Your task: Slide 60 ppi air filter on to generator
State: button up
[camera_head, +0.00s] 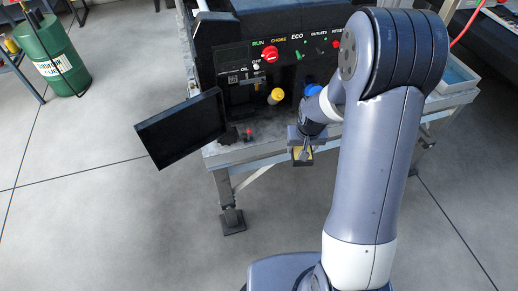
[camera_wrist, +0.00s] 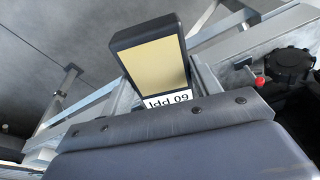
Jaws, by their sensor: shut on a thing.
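The 60 ppi air filter (camera_head: 301,156) is a small dark-framed block with a tan face. In the wrist view the filter (camera_wrist: 158,65) shows its tan face, and its white label reads "60 PPI" upside down. My gripper (camera_head: 304,147) is shut on the filter and holds it out over the front edge of the generator's stand. The fingertips are hard to make out. The black generator (camera_head: 232,56) stands behind, with labelled controls on its panel. Its open recess (camera_head: 247,95) is left of and behind my gripper. A black cover panel (camera_head: 180,127) sticks out, tilted, at its left.
The grey metal stand (camera_head: 278,147) carries the generator. A yellow cap (camera_head: 276,96) and a blue cap (camera_head: 313,89) sit by the recess, and a small red-tipped part (camera_head: 248,133) by the front edge. A green drum (camera_head: 52,55) stands far left. The floor in front is clear.

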jog(key=w+a+n+t+y+b, duration=0.4)
jog(key=a+t+b, duration=0.65)
jog(key=b, duration=1.35)
jog(key=s+a+t+b, duration=0.1)
jog(key=t+b, duration=0.1)
jog(key=b, duration=0.2)
jog(key=s+r+t+y+b, duration=0.1)
jog(key=s+t+b, duration=0.1)
jog(key=b, duration=0.2)
jog(key=s+a+r+m+t+b, duration=0.1)
jog(key=t+b, duration=0.1)
jog(key=b, duration=0.2)
jog(key=shift+s+a+r, duration=0.1)
jog(key=shift+s+a, duration=0.2)
jog(key=shift+s, duration=0.1)
jog(key=shift+b, duration=0.7)
